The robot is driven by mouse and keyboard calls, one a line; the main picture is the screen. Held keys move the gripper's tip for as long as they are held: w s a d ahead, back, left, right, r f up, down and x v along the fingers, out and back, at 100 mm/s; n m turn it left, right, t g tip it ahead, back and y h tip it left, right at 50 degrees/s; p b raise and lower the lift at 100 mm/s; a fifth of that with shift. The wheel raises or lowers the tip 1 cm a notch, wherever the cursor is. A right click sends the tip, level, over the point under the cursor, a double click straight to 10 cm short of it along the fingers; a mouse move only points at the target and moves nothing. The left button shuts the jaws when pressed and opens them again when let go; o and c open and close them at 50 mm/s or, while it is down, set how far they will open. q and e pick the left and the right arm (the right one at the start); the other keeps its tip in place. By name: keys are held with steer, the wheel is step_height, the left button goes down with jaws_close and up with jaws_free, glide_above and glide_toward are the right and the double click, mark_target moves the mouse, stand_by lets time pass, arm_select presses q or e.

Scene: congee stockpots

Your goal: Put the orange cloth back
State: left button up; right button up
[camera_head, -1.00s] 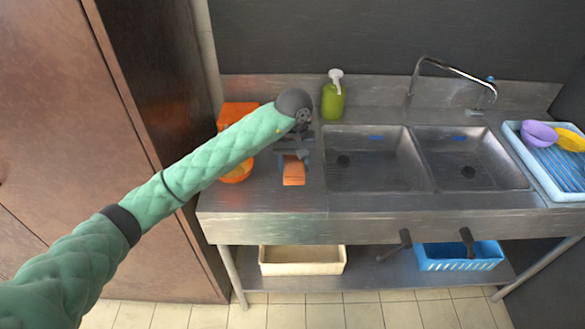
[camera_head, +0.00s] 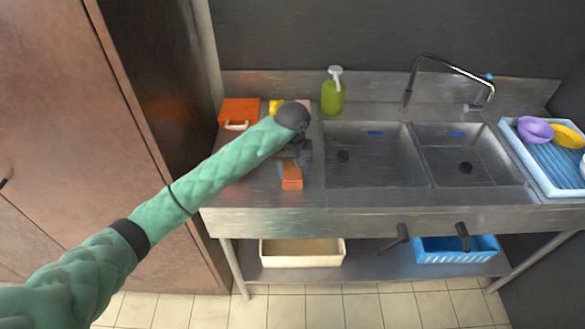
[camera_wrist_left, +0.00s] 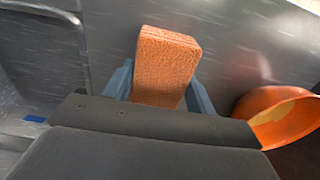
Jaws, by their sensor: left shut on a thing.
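The orange cloth (camera_head: 292,183) is a small, thick folded block. My left gripper (camera_head: 291,168) is shut on it over the steel counter, left of the sinks. In the left wrist view the cloth (camera_wrist_left: 166,65) sticks out between the two blue-grey fingers. I cannot tell whether the cloth touches the counter. My right gripper is not in view.
An orange bowl (camera_wrist_left: 283,116) shows in the wrist view; my arm hides it in the head view. An orange box (camera_head: 240,108), a yellow item (camera_head: 276,106) and a green pump bottle (camera_head: 332,97) stand behind. Two sink basins (camera_head: 372,157) lie right.

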mark_target(293, 168)
arm_select(q)
steer(key=o, duration=0.9)
steer(key=shift+r, duration=6.05)
